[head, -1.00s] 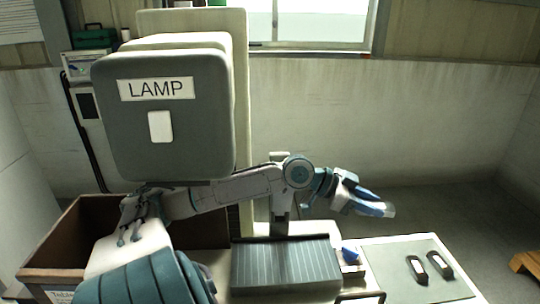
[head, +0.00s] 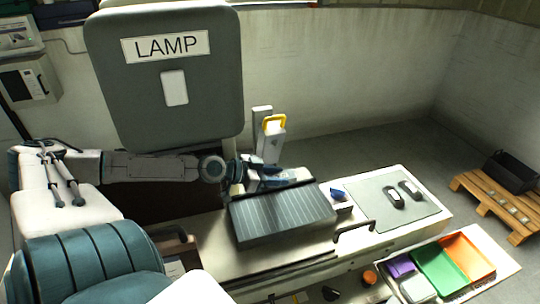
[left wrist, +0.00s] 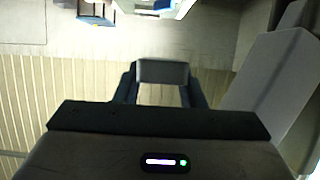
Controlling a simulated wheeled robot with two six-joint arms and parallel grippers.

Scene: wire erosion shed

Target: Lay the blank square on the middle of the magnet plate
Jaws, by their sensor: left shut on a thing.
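The magnet plate (head: 285,215) is a dark, finely striped block on the pale bench in the head view. Its striped top also shows in the left wrist view (left wrist: 28,85). My left gripper (head: 268,182) is at the plate's far edge in the head view. In the left wrist view the gripper (left wrist: 162,90) is shut on the blank square (left wrist: 162,72), a small grey block between its fingers, with stripes on both sides. I cannot tell whether the blank touches the plate. In the head view I cannot make the blank out clearly. My right gripper is not in view.
A lamp panel (head: 165,75) stands behind my left arm. A yellow-handled thing (head: 273,122) is behind the plate. A blue thing (head: 338,193) sits right of it, then a grey mat (head: 372,208) with two dark pieces. Purple, green and orange bins (head: 465,258) are at front right.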

